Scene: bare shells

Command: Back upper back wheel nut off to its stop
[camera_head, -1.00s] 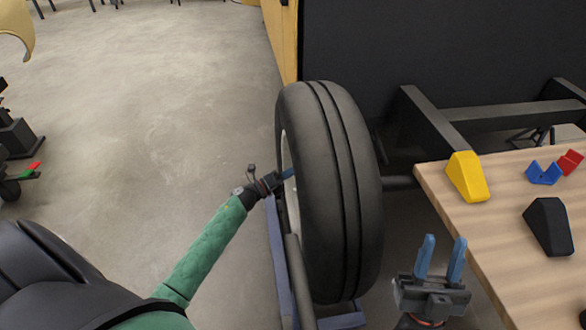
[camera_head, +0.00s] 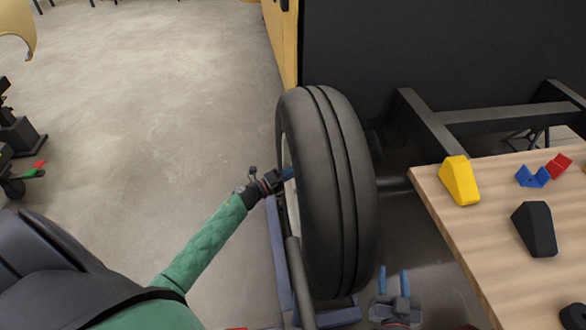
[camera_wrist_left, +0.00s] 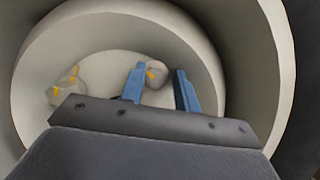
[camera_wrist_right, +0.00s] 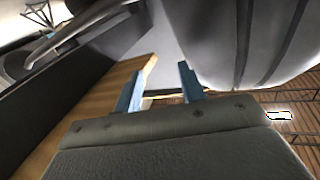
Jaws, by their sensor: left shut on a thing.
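The big black tyre (camera_head: 335,190) stands upright, with its pale wheel face turned to the left. In the left wrist view I look into the pale dished rim (camera_wrist_left: 110,45). A pale wheel nut (camera_wrist_left: 156,77) with a yellow mark sits between the blue fingers of my left gripper (camera_wrist_left: 160,88), which is shut on it. Another yellow-marked nut (camera_wrist_left: 68,88) shows at the left. In the head view the left gripper (camera_head: 287,176) reaches into the wheel from the left; the nuts are hidden there. My right gripper (camera_head: 394,280) is open and empty, right of the tyre's lower part.
A wooden table (camera_head: 480,235) at the right holds a yellow wedge (camera_head: 460,181), a black wedge (camera_head: 534,228), a blue bracket (camera_head: 532,177) and a red piece (camera_head: 558,166). A blue stand frame (camera_head: 278,250) lies by the wheel. Floor at the left is open.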

